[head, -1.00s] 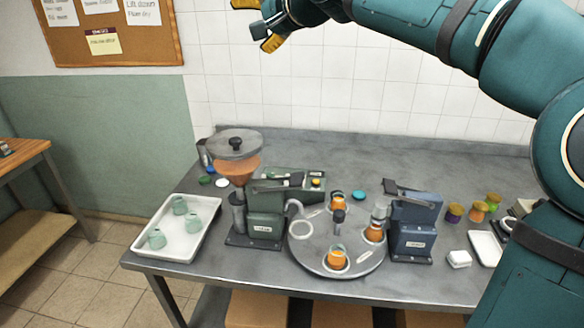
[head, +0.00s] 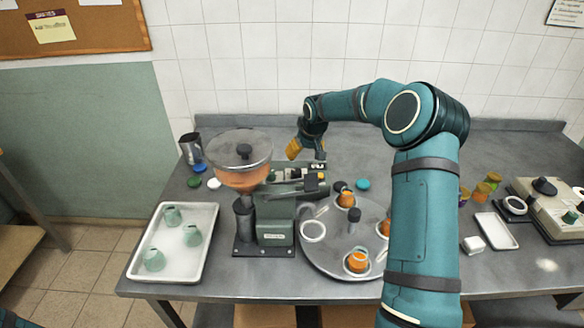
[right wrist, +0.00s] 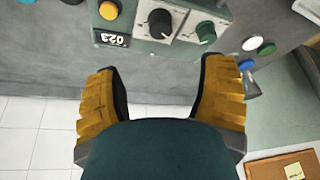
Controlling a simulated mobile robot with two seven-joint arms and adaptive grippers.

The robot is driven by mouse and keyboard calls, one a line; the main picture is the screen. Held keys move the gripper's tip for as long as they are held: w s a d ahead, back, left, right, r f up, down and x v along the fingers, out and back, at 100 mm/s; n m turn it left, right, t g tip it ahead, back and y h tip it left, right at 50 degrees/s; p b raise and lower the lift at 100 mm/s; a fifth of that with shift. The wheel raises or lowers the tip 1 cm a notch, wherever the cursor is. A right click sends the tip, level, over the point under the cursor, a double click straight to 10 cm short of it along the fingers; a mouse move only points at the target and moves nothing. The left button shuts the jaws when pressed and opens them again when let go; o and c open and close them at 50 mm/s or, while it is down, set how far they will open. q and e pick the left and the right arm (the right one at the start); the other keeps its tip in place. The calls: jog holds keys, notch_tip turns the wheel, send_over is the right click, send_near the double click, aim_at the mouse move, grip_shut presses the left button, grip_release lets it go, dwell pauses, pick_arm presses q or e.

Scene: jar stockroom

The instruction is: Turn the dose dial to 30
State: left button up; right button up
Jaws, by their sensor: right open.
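The right wrist view shows the panel with a black knob (right wrist: 160,22), a green-capped knob (right wrist: 205,32), an orange button (right wrist: 109,10) and a small counter (right wrist: 112,39). The counter's digits look like 023, though rotated and small. I cannot tell which knob is the dose dial. My right gripper (head: 305,151), also in the right wrist view (right wrist: 161,66), is open and empty, its yellow-backed fingers apart from the knobs.
A white tray (head: 136,268) of teal jars is at left. A round turntable (head: 327,262) with orange jars stands in front right, partly behind my right arm. The bench behind is clear.

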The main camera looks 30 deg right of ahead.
aim_at(297, 171)
jog(key=x, duration=1.3)
jog(key=shift+w+f, duration=0.1)
jog(key=shift+f, duration=0.05)
jog(key=c, duration=1.2)
